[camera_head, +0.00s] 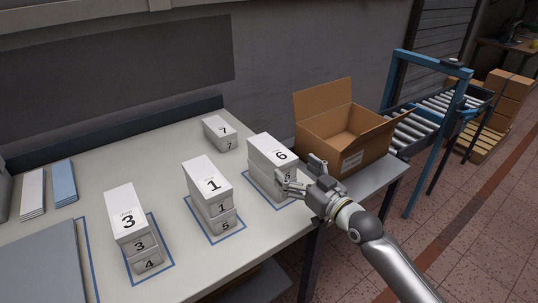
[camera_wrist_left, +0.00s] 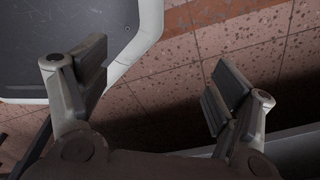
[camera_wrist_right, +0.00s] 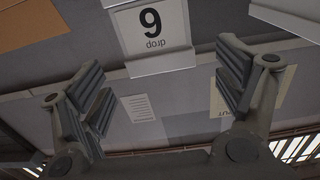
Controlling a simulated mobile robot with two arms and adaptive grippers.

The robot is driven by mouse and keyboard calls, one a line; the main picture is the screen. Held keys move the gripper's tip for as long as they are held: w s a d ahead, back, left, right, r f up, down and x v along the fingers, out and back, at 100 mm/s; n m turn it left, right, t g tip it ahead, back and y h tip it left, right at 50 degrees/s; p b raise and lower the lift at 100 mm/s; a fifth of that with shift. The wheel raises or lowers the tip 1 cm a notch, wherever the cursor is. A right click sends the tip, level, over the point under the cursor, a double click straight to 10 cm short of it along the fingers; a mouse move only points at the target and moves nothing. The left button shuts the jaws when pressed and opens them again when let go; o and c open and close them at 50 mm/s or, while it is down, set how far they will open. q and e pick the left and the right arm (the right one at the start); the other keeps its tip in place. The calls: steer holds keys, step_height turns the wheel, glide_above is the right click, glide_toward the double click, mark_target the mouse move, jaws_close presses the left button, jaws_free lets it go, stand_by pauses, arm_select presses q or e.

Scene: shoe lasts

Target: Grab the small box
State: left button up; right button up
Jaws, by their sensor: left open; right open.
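Several small white boxes stand on the table. The box marked 6 (camera_head: 271,151) sits on top of a stack near the right end, with the lower number partly hidden by my gripper. My right gripper (camera_head: 299,173) is open and empty just to the right of this stack. In the right wrist view the box marked 6 (camera_wrist_right: 152,28) shows upside down, ahead and between the open fingers. Boxes marked 1 (camera_head: 207,180) and 3 (camera_head: 125,212) top two other stacks. A box marked 7 (camera_head: 219,133) stands at the back. My left gripper (camera_wrist_left: 158,78) is open and empty over the floor.
An open cardboard box (camera_head: 343,127) stands at the table's right end, behind my right gripper. A roller conveyor (camera_head: 420,125) with a blue frame is beyond it. White and blue flat stacks (camera_head: 64,182) lie at the left. Bare tabletop (camera_head: 150,165) lies between the stacks.

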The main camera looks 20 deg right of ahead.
mark_target(289, 165)
steer(key=shift+x, duration=1.1)
steer(key=shift+w+a, duration=0.15)
steer(key=shift+w, duration=0.2)
steer(key=shift+w+a, duration=0.1)
steer(key=shift+w, duration=0.25)
steer(key=x, duration=0.2)
steer(key=p+x, duration=0.1)
steer(key=x, duration=0.1)
steer(key=shift+f, duration=0.3)
steer(key=shift+w+a, duration=0.15)
steer(key=shift+w, duration=0.2)
steer(key=shift+c, duration=0.4)
arm_select(q)
steer(key=shift+s+d+r, duration=0.2)
steer(key=shift+s+r, duration=0.25)
steer(key=shift+s, duration=0.2)
arm_select(e)
steer(key=c, duration=1)
